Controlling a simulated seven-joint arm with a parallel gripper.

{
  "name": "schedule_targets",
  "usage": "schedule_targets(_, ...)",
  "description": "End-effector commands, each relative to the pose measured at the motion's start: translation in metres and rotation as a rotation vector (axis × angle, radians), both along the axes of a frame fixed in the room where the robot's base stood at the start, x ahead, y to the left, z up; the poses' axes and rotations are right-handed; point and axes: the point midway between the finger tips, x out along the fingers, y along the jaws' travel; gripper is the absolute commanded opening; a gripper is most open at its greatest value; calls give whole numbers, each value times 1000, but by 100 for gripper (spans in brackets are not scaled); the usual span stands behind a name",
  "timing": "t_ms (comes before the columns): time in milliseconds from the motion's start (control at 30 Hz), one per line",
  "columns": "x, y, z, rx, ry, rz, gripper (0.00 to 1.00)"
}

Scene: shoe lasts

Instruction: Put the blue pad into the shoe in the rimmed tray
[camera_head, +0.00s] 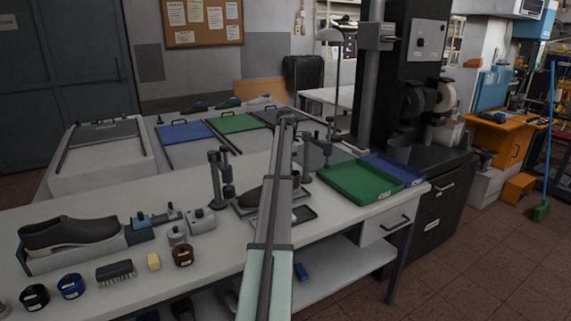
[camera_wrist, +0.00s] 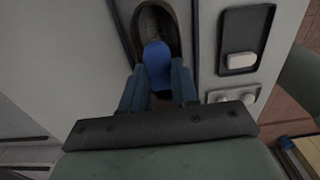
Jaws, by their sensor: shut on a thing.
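In the wrist view, my gripper (camera_wrist: 160,78) is shut on the blue pad (camera_wrist: 158,58), which sticks out ahead between the fingers. The pad's front end lies over the opening of a dark shoe (camera_wrist: 153,24). I cannot tell whether it is inside the shoe or just above it. In the head view, the dark brown shoe (camera_head: 251,198) sits in a low rimmed tray (camera_head: 238,209), partly hidden by my arm. The gripper and pad cannot be made out in the head view.
A small dark tray with a pale block (camera_wrist: 240,60) lies right of the shoe. A post clamp (camera_head: 220,178) stands close left of it. A green tray (camera_head: 355,183) and a blue tray (camera_head: 393,170) are at right. Another dark shoe (camera_head: 70,234) is at far left.

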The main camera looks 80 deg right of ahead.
Motion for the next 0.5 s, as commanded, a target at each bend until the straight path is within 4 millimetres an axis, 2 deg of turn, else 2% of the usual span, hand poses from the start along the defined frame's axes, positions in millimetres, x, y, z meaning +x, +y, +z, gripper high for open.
schedule_targets(467, 0, 0, -1, 0, 0, 0, 1)
schedule_targets(500, 0, 0, -1, 0, 0, 0, 31)
